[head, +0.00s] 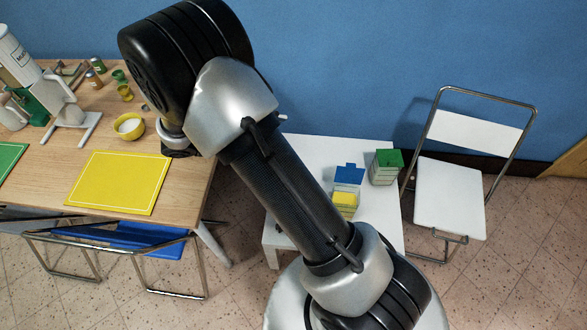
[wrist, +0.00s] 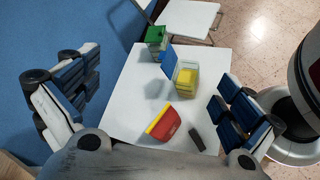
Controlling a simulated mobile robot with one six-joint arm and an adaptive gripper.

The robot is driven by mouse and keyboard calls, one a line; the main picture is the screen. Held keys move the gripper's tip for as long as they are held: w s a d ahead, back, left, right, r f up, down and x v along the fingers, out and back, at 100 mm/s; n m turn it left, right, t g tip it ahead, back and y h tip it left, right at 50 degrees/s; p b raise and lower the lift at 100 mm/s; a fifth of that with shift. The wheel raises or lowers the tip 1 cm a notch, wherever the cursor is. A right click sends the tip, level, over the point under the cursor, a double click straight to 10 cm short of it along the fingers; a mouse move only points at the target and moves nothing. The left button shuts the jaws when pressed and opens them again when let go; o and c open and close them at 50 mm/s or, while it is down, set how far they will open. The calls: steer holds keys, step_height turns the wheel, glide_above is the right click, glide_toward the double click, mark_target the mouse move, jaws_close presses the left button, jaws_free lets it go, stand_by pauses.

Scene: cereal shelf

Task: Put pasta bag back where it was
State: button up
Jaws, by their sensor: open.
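A red bag with a yellow edge (wrist: 163,123), which may be the pasta bag, lies on the white table (wrist: 124,120) in the wrist view; I read no label. A clear container (wrist: 186,88) with its blue lid (wrist: 169,62) raised holds a yellow item (wrist: 186,76), and I cannot tell whether that is a pasta bag. My gripper (wrist: 160,85) is open and empty, its fingers wide apart at either side of the wrist view, above the table. In the head view my arm hides the gripper and the red bag.
A green-lidded container (head: 385,167) stands on the white table beside the blue-lidded one. A dark small object (wrist: 196,139) lies near the red bag. A white folding chair (head: 450,195) stands to the right. A wooden table (head: 60,150) with a yellow mat (head: 118,182) is at left.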

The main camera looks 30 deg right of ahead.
steer(key=s+a+r+m+t+y, duration=0.3)
steer(key=s+r+m+y, duration=0.2)
steer(key=s+r, duration=0.4)
steer(key=s+a+r+m+t+y, duration=0.3)
steer(key=s+r+m+y, duration=0.2)
steer(key=s+r, duration=0.5)
steer(key=shift+a+t+y, duration=0.3)
steer(key=shift+a+y, duration=0.05)
steer(key=shift+y, duration=0.55)
steer(key=shift+s, duration=0.1)
steer(key=shift+s, duration=0.1)
